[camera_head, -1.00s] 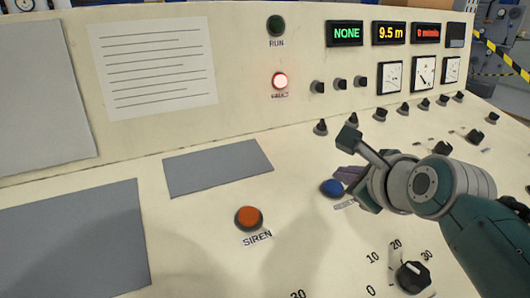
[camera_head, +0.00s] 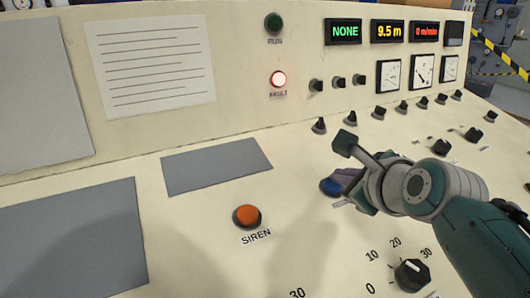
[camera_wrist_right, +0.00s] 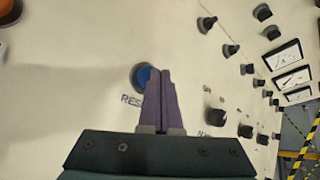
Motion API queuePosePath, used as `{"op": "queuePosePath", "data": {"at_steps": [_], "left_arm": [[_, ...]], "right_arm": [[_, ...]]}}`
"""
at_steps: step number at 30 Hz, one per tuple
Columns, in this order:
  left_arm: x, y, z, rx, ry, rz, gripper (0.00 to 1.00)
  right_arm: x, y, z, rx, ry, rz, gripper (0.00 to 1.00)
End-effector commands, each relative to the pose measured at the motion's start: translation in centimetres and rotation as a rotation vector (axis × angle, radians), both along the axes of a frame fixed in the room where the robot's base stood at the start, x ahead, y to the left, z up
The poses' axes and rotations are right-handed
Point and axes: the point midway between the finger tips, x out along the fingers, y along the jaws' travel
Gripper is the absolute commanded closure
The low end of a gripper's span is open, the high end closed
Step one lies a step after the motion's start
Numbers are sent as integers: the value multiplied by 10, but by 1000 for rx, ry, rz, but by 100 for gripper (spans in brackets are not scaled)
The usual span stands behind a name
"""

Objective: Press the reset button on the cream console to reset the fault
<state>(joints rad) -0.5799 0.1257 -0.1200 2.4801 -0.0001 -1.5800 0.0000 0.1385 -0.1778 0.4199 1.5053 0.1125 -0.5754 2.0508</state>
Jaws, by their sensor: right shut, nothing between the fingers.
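The cream console (camera_head: 300,240) fills most of the head view. The blue reset button (camera_head: 329,187) sits on its sloped panel, partly covered by my right gripper (camera_head: 343,182). In the right wrist view the blue button (camera_wrist_right: 140,75) shows beside the shut fingers (camera_wrist_right: 160,75), with a partly hidden "RES" label below it. The fingertips overlap the button's edge in view; I cannot tell whether they touch it. The fault lamp (camera_head: 278,79) glows red-white. The run lamp (camera_head: 274,23) is dark green. My left gripper is not in view.
An orange siren button (camera_head: 247,216) lies left of the blue button. A black dial (camera_head: 412,275) is at the lower right. Several black knobs (camera_head: 319,126) stand behind the gripper. Displays read "NONE" (camera_head: 345,32) and "9.5 m" (camera_head: 389,32).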

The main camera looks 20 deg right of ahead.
Motion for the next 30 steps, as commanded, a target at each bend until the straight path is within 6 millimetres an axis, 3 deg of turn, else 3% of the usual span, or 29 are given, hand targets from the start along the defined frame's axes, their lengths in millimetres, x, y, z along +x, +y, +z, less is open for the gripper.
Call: {"op": "queuePosePath", "data": {"at_steps": [17, 30], "left_arm": [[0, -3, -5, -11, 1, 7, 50], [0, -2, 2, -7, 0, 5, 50]], "right_arm": [[2, 0, -8, 0, 1, -1, 100], [0, 0, -3, 0, 2, 0, 100]]}}
